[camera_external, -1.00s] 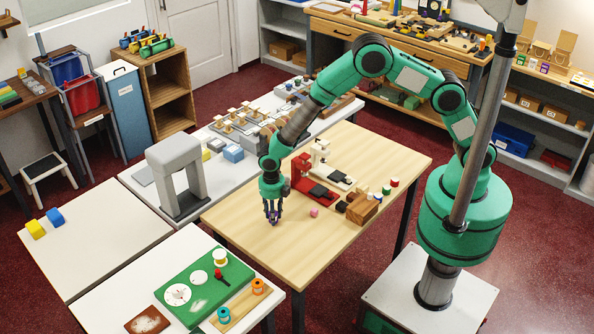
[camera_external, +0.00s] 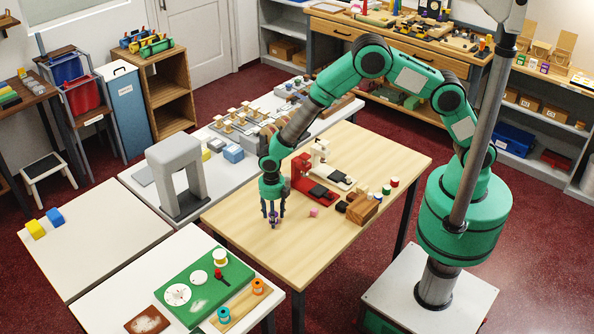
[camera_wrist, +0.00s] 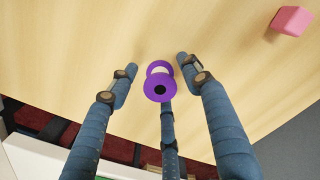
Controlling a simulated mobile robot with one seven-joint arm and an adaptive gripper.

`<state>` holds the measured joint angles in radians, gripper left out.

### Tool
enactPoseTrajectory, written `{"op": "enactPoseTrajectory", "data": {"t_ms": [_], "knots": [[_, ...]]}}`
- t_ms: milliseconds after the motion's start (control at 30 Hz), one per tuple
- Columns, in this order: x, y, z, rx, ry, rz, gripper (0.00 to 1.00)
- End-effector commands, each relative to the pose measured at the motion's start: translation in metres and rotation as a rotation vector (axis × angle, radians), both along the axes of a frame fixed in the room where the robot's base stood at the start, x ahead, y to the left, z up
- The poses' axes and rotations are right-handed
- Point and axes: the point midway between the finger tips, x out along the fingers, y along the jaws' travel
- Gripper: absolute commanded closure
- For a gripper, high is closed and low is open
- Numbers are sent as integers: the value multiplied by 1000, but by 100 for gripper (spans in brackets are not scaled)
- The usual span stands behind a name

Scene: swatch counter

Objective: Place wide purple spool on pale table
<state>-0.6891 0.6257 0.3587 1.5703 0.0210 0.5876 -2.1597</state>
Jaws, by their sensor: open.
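The wide purple spool (camera_wrist: 151,94) is on the pale wooden table (camera_external: 300,250), close to its front left edge. In the wrist view its round end with a dark centre hole faces the camera. In the external view it is a small purple spot (camera_external: 273,219) between the fingertips. My gripper (camera_external: 273,212) is open around the spool, low over the table. In the wrist view two blue-grey fingers of my gripper (camera_wrist: 156,65) are spread to either side of the spool with gaps. The third finger is below and partly behind it in the picture.
A pink cube (camera_external: 314,212) lies to the right of the spool. Red (camera_external: 304,180) and white small machines, a wooden block (camera_external: 362,209) and several small spools stand farther back right. The table's front part is clear. A white table with a green board (camera_external: 233,273) adjoins at the front left.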

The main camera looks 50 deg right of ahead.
Motion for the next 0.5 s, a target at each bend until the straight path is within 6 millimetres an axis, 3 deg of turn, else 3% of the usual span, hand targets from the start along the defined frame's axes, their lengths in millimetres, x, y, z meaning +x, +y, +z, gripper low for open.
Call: {"op": "enactPoseTrajectory", "data": {"t_ms": [267,500], "knots": [[1,0,25,1,-1,0,51],[1,0,64,2,-3,0,51]]}}
